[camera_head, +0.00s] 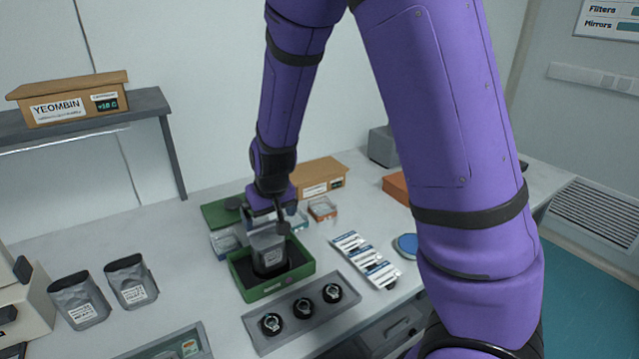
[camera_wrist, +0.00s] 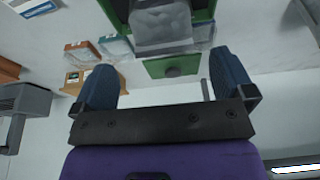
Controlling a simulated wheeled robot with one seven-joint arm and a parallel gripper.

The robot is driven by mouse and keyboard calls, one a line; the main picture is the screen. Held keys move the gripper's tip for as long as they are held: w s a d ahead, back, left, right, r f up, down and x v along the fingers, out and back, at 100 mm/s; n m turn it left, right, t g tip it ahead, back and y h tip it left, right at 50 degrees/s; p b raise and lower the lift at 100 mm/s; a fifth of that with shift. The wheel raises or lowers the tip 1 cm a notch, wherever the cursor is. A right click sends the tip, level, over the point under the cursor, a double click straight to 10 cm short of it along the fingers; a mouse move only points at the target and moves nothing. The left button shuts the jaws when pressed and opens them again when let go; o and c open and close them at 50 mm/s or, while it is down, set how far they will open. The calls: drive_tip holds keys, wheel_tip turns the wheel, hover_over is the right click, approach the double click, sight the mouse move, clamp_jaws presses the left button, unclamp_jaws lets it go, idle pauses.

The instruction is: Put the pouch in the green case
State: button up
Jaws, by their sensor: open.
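The green case (camera_head: 250,294) is an open tray with a dark lining on the white table. A grey pouch (camera_head: 268,253) stands roughly upright inside it. My gripper (camera_head: 270,222) is just above and behind the pouch in the head view. In the wrist view, its two blue fingers are wide apart with nothing between them (camera_wrist: 164,78). The pouch (camera_wrist: 162,27) shows beyond the fingers, apart from them, with the green case's wall (camera_wrist: 205,10) beside it. The pouch's underside is hidden.
Two more grey pouches (camera_head: 80,298) (camera_head: 131,281) stand at the left. A grey tray with three round mounts (camera_head: 302,308) lies in front of the case. White labelled packs (camera_head: 366,260) lie to its right; small boxes (camera_head: 321,208) and a cardboard box (camera_head: 318,177) stand behind.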

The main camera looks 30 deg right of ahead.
drive_tip(key=s+d+r+y, duration=0.1)
drive_tip(key=s+d+r, duration=0.1)
drive_tip(key=s+r, duration=0.45)
drive_tip(key=s+d+r+y, duration=0.1)
drive_tip(key=s+r, duration=0.3)
drive_tip(key=r, duration=0.6)
drive_tip(key=s+d+r+t+h, duration=0.1)
drive_tip(key=s+r, duration=0.3)
drive_tip(key=s, duration=0.4)
drive_tip(key=s+d+r+h, duration=0.1)
drive_tip(key=s+d+r, duration=0.2)
drive_tip(key=s, duration=0.4)
drive_tip(key=shift+s+r+t, duration=0.4)
drive_tip(key=shift+r, duration=0.05)
